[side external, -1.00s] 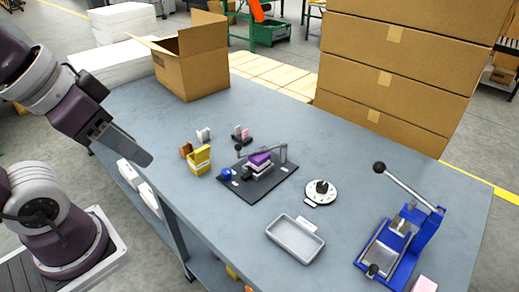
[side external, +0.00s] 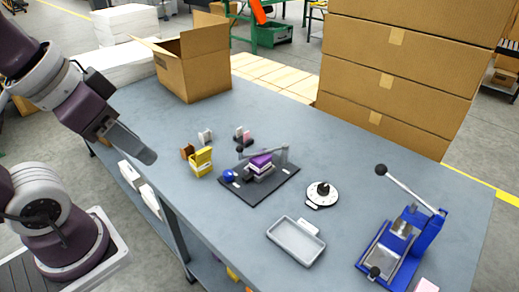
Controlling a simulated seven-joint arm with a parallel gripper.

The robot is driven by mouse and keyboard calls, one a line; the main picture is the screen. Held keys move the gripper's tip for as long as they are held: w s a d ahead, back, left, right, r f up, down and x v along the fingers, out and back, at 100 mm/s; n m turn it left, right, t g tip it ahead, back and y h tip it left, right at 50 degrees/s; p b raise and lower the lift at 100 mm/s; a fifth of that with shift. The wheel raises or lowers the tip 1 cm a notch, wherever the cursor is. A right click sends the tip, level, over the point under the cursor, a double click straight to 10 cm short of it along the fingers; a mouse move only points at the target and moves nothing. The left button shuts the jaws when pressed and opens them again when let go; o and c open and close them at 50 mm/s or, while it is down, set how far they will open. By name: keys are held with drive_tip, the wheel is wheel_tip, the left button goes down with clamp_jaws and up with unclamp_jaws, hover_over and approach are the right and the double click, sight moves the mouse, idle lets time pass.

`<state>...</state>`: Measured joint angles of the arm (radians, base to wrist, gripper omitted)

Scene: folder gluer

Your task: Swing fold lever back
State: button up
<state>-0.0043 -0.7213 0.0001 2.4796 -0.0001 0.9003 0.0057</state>
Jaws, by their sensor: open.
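A small fixture with a black base plate (side external: 281,183) stands mid-table. A grey lever (side external: 262,153) with a black knob at its left end runs from a post at the right, across above a purple block (side external: 260,160). A blue knob (side external: 229,175) sits at the plate's left corner. A blue press (side external: 405,244) at the right has a long raised lever (side external: 407,187) with a black ball. My gripper (side external: 148,154) is empty, to the left of the fixture and well apart from it. It is seen from the side, so the gap between its fingers is hidden.
A yellow holder (side external: 201,164) and small blocks stand left of the fixture. A round dial (side external: 322,194) and a grey tray (side external: 296,241) are to its right. An open carton (side external: 192,65) and stacked boxes (side external: 395,75) stand behind. The table's front left is clear.

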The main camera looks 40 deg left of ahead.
drive_tip(key=w+a+r+g, duration=0.1)
drive_tip(key=w+g, duration=0.1)
drive_tip(key=w, duration=0.6)
drive_tip(key=g, duration=0.3)
hover_over(240, 146)
drive_tip(key=s, duration=0.1)
wheel_tip(240, 146, down, 16)
drive_tip(key=shift+g, duration=0.3)
drive_tip(key=f, duration=0.2)
drive_tip(key=w+f, duration=0.1)
drive_tip(key=f, duration=0.1)
drive_tip(key=shift+a, duration=0.1)
wheel_tip(240, 146, down, 6)
drive_tip(key=shift+r, duration=0.2)
drive_tip(key=shift+f, duration=0.55)
clamp_jaws()
